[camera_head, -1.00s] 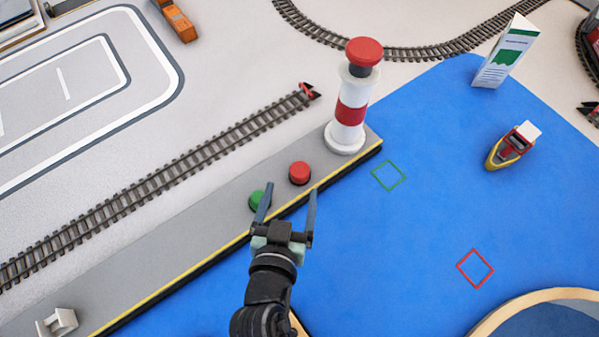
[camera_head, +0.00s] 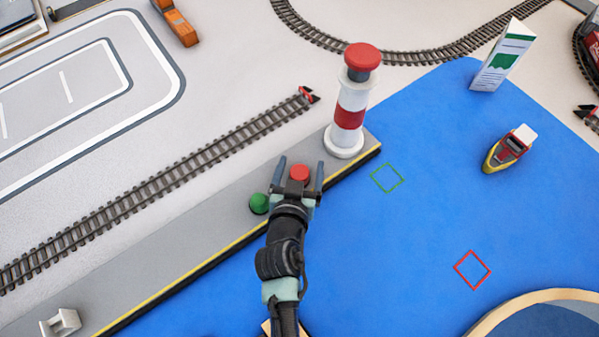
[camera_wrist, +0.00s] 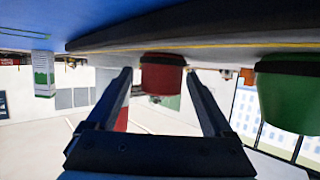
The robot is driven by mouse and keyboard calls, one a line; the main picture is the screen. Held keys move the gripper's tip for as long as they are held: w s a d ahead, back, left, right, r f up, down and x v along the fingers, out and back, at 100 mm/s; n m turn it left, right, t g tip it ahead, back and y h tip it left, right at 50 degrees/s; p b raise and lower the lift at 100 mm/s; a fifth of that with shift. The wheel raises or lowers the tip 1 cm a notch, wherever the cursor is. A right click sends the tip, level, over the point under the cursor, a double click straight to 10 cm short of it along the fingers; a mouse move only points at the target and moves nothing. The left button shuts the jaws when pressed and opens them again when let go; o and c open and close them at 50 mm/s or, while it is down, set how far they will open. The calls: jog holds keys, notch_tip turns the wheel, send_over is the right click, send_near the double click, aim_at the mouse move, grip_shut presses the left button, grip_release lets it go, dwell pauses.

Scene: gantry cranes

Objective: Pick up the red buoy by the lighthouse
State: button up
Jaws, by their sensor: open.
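The red buoy (camera_head: 299,173) is a short round piece on the grey quay (camera_head: 180,250), near the white-and-red lighthouse (camera_head: 350,115). My gripper (camera_head: 300,170) is open, its fingers on either side of the red buoy in the head view. In the wrist view the red buoy (camera_wrist: 163,73) shows between and beyond the two fingertips (camera_wrist: 160,75). Whether the fingers touch it I cannot tell. A green buoy (camera_head: 259,204) sits just left of my gripper on the quay; it also shows at the right of the wrist view (camera_wrist: 290,95).
The lighthouse stands close to the upper right of my gripper. Blue water (camera_head: 420,230) to the right carries a green square outline (camera_head: 387,178), a red square outline (camera_head: 472,270) and a small boat (camera_head: 509,149). A rail track (camera_head: 150,200) runs left of the quay.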

jog(key=shift+x, duration=1)
grip_shut()
